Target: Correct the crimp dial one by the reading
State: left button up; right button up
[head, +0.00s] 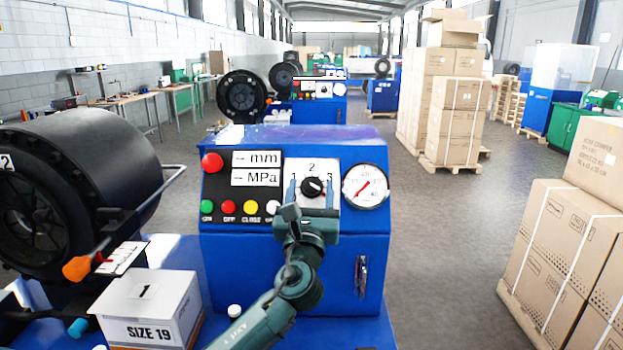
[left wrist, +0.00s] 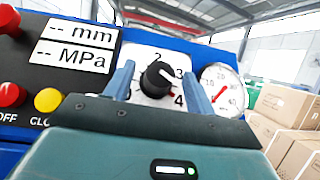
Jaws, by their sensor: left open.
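The crimp dial (head: 312,187) is a black knob on a white numbered plate, on the front of a blue control box (head: 235,270). It also shows in the left wrist view (left wrist: 157,78), with numbers around it and a small red mark at its lower right. Its exact setting is hard to tell. My left gripper (head: 311,194) is open, its two blue fingers on either side of the knob; contact cannot be told. The round gauge (head: 365,187) has a red needle pointing lower left. The displays (head: 256,167) read "-- mm" and "-- MPa". My right gripper is not in view.
A black crimper head (head: 75,190) with an orange-tipped lever (head: 77,268) stands at left. A white "SIZE 19" box (head: 150,308) sits before it. Red (head: 212,163) and coloured buttons lie left of the dial. Cartons (head: 565,265) stand at right, beyond open floor.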

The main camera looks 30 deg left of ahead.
pick_arm(q)
jog(key=shift+x, duration=1.15)
jog(key=shift+c, duration=0.5)
jog(key=c, duration=0.9)
jog(key=shift+o, duration=0.2)
jog(key=shift+f, duration=0.1)
jog(key=shift+n+g+y, duration=0.3)
jog(key=shift+n+y, duration=0.1)
